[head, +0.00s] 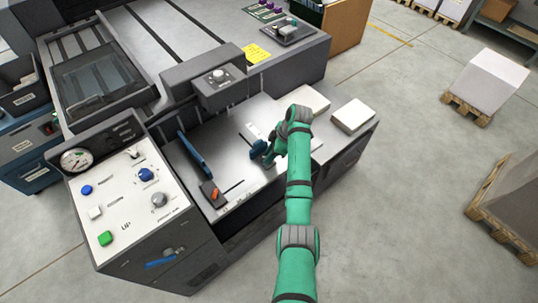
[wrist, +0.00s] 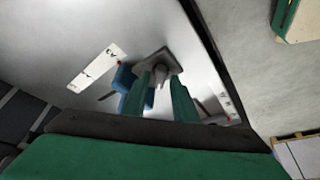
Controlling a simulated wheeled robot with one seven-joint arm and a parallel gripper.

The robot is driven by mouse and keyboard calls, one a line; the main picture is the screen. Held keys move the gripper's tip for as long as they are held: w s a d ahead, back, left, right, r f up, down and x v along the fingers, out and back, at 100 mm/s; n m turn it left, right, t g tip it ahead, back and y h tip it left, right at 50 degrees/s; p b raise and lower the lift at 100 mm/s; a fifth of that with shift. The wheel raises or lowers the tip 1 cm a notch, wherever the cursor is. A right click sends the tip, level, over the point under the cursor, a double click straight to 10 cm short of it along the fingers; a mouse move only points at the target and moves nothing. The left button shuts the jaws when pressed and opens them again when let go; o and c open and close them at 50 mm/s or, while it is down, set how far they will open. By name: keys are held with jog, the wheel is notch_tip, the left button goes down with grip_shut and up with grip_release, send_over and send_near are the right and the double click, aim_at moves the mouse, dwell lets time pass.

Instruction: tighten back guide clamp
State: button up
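My gripper (head: 268,152) is low over the metal plate of the machine, at a blue guide part that it largely hides in the head view. In the wrist view the two green fingers (wrist: 160,95) stand apart on either side of a narrow grey clamp piece (wrist: 158,62) with a wider dark top. I cannot tell whether they touch it. Blue guide material (wrist: 124,78) shows behind the left finger. Another blue guide (head: 195,155) stands on the plate to the left, with a dark block with an orange lever (head: 213,193) near it.
The control panel (head: 120,192) with gauge and knobs is at the left. A box-like head with a dial (head: 217,82) overhangs the plate behind my gripper. Light stacks (head: 353,115) lie to the right. A white label strip (wrist: 98,68) lies on the plate.

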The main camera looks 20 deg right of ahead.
grip_shut()
jog(key=shift+m, duration=0.3)
jog(key=m+t, duration=0.1)
jog(key=m, duration=0.2)
jog(key=shift+s+a+h, duration=0.1)
jog(key=shift+s+h, duration=0.05)
jog(key=shift+h, duration=0.25)
jog(key=m+t+h, duration=0.1)
jog(key=m, duration=0.4)
jog(key=shift+a, duration=0.15)
jog(key=m+h, duration=0.1)
jog(key=m, duration=0.1)
jog(key=m+h, duration=0.1)
jog(key=m, duration=0.2)
jog(key=shift+a+t+h, duration=0.2)
jog(key=shift+t+h, duration=0.1)
jog(key=shift+t, duration=0.1)
jog(key=shift+m+h, duration=0.7)
jog(key=shift+m, duration=1.4)
